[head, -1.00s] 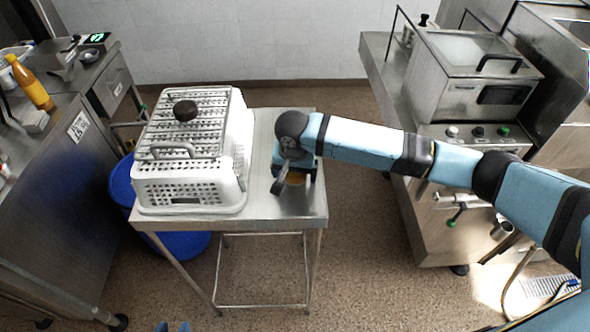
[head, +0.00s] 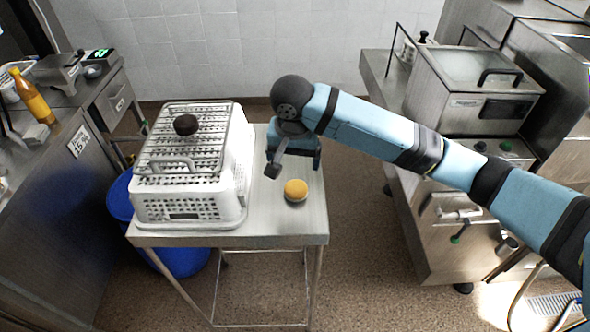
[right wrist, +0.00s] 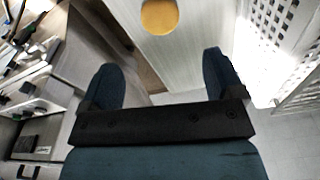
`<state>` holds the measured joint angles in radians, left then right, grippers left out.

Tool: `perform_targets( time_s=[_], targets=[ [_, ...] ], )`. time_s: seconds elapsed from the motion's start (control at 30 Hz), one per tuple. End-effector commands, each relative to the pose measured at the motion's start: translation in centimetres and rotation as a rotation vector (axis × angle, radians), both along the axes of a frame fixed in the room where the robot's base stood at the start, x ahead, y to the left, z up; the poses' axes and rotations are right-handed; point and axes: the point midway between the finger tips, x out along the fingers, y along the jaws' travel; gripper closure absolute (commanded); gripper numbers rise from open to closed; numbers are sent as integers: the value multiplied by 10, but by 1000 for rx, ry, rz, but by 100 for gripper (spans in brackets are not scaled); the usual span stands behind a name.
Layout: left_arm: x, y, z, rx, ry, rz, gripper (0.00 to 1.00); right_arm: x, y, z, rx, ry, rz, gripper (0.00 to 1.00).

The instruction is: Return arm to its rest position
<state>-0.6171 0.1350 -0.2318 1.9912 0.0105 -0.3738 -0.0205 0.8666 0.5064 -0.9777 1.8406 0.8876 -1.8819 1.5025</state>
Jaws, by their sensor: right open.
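My right arm reaches in from the right in the head view. Its gripper (head: 293,168) is above the small steel table (head: 275,218), open and empty. In the right wrist view the two fingers (right wrist: 163,85) stand wide apart with nothing between them. A round orange-yellow item (head: 295,190) lies on the table just in front of and below the gripper, apart from it. It also shows beyond the fingertips in the right wrist view (right wrist: 159,16). My left gripper is not in view.
A white perforated basket (head: 190,212) with a metal rack lid (head: 185,140) and dark knob stands on the table, left of the gripper. A blue bin (head: 180,260) is under the table. Steel counters stand left (head: 60,190) and right (head: 440,240).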

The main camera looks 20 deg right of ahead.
Motion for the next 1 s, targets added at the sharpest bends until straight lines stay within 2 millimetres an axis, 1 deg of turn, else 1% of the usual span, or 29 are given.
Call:
perform_targets(
  time_s=[0.1, 0.2, 0.57, 0.67, 0.77, 0.87, 0.9, 1.0],
  targets=[
    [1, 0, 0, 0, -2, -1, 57, -1, 0, 6, -1, 0, 0, 13],
    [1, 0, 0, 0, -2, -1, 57, -1, 0, 7, -1, 0, 0, 13],
    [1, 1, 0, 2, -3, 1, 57, -1, 1, 7, 0, 1, 1, 13],
    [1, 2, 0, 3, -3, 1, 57, -5, 4, 2, 9, 2, 21, 13],
    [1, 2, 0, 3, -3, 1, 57, -19, 14, -12, 44, 0, 86, 13],
    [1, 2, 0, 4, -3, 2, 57, -41, 27, -30, 100, -13, 186, 13],
    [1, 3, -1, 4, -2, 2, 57, -51, 31, -38, 124, -22, 229, 13],
    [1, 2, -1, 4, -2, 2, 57, -75, 39, -53, 180, -55, 324, 13]
  ],
)
